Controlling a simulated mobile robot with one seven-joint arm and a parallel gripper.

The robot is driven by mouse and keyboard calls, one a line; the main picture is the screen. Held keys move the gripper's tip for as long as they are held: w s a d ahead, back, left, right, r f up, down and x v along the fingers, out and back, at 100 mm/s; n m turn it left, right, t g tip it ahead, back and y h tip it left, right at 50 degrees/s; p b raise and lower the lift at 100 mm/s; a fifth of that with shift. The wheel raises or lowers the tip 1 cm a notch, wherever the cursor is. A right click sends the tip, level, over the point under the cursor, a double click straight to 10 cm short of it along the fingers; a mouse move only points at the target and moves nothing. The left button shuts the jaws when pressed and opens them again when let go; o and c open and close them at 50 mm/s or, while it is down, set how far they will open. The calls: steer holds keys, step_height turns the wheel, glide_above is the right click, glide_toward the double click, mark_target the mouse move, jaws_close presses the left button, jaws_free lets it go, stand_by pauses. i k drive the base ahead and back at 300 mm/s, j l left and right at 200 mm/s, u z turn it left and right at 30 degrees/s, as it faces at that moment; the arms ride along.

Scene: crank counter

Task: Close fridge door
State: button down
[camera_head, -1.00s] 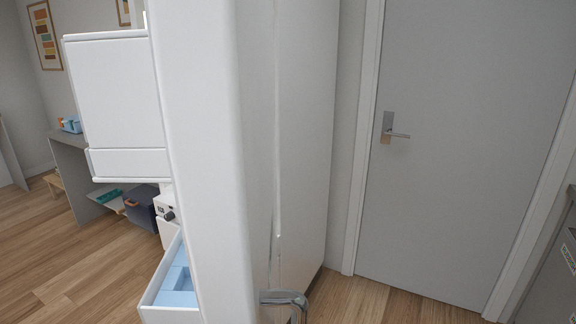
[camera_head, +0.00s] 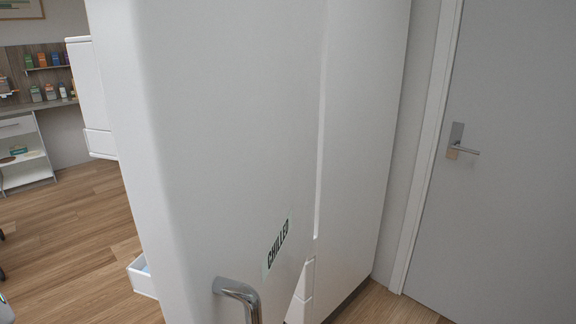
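The white fridge door (camera_head: 215,130) fills the middle of the view and stands open, its outer face partly turned towards me. It bears a "CHILLED" label (camera_head: 278,245) and a curved metal handle (camera_head: 238,291) at the bottom. White bins (camera_head: 90,95) stick out from behind its left edge, and a lower one (camera_head: 142,278) with some blue shows near the floor. The tall white fridge body (camera_head: 362,140) stands behind it to the right. The fridge's inside is mostly hidden by the door. My gripper is not in view.
A grey room door (camera_head: 515,170) with a lever handle is at the right. Wooden floor (camera_head: 75,225) is open at the left. A shelf with jars (camera_head: 45,92) and a white unit (camera_head: 25,160) stand at the back left. Small unclear dark shapes touch the left edge.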

mark_target(208, 110)
steer(key=k+j+z, duration=0.85)
steer(key=i+l, duration=0.1)
steer(key=i, duration=0.45)
